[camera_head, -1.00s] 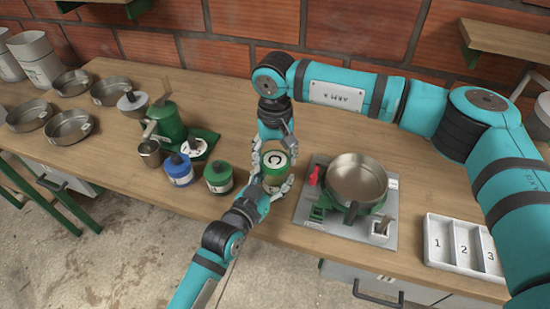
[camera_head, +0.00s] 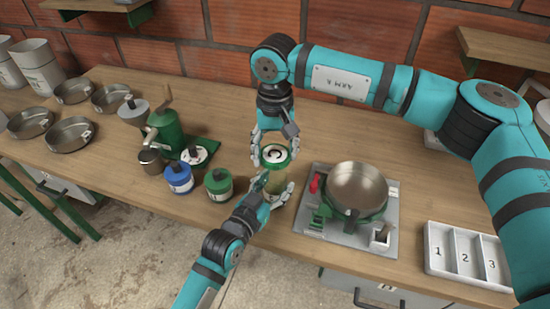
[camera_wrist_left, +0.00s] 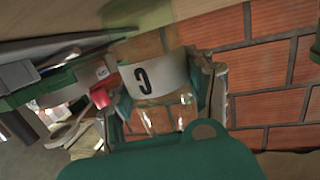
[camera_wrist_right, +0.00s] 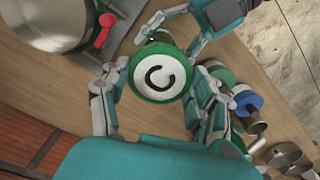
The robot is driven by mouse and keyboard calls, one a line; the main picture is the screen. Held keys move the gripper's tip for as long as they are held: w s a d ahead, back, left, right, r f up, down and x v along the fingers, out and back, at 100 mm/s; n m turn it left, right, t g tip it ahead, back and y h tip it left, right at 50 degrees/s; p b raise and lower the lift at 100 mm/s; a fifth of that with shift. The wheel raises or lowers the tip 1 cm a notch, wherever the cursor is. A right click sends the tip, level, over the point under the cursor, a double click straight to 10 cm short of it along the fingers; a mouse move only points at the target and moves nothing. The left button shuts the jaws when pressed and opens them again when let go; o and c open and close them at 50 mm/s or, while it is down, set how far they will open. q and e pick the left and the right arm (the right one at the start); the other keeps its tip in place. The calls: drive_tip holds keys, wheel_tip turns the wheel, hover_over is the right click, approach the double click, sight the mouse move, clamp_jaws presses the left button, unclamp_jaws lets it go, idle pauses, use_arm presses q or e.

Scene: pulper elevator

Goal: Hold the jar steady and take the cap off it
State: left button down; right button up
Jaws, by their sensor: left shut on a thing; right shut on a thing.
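The jar (camera_head: 275,188) is upright at the workbench's front edge. In the left wrist view its clear body (camera_wrist_left: 165,112) and pale band marked C show upside down. My left gripper (camera_head: 272,193) is shut around the jar's body. The green-rimmed cap (camera_head: 275,156), with a white top marked C, is just above the jar. My right gripper (camera_head: 274,148) comes from above and is shut on the cap. The right wrist view shows the cap (camera_wrist_right: 159,73) between its fingers. No cap shows on the clear body in the left wrist view; the cap hides the jar's mouth from above.
A blue-capped jar (camera_head: 179,178) and a green-capped jar (camera_head: 218,184) stand close on the left, beside a green grinder (camera_head: 168,130). A pan (camera_head: 358,188) sits on a grey plate close on the right. A numbered tray (camera_head: 465,255) is farther right.

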use_arm(q)
drive_tip(key=shift+c, duration=1.9)
unclamp_jaws()
drive_tip(key=shift+s+a, duration=0.1)
